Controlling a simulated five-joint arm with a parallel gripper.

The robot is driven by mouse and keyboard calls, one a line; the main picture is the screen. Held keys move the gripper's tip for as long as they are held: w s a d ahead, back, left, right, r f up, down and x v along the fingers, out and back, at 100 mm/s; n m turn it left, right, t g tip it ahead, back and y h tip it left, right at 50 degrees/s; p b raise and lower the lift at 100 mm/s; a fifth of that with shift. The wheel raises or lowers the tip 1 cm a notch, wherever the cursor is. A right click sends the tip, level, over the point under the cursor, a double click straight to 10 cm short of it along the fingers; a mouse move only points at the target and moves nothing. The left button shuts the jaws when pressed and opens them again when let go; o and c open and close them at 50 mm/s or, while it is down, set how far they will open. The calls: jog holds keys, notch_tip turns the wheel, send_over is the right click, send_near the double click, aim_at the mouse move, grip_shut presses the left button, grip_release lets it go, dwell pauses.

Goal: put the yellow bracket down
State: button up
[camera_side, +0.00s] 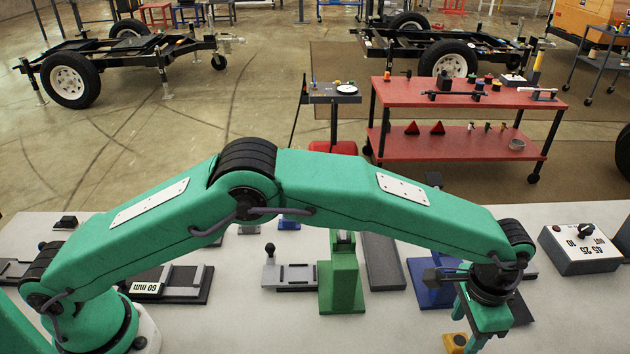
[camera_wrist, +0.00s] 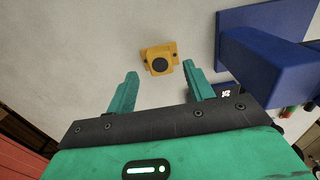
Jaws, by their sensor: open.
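The yellow bracket (camera_wrist: 147,53) lies on the pale table top, with a round dark part in its middle. In the wrist view it sits just beyond my fingertips, between their lines and apart from both fingers. My gripper (camera_wrist: 160,80) is open and empty. In the side view the bracket (camera_side: 455,342) is at the bottom edge, left of and below my gripper (camera_side: 468,335), partly cut off by the frame. Whether the fingertips are above the table or touch it, I cannot tell.
A blue stand (camera_side: 430,285) is close behind my gripper; its blue block (camera_wrist: 265,62) fills the right of the wrist view. A green post (camera_side: 343,280) stands further left. A grey dial box (camera_side: 580,250) is at the right. Bare table lies left of the bracket.

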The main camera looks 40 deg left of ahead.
aim_at(459, 341)
notch_tip(459, 341, up, 8)
jog(key=shift+r, duration=0.25)
dwell(0.6)
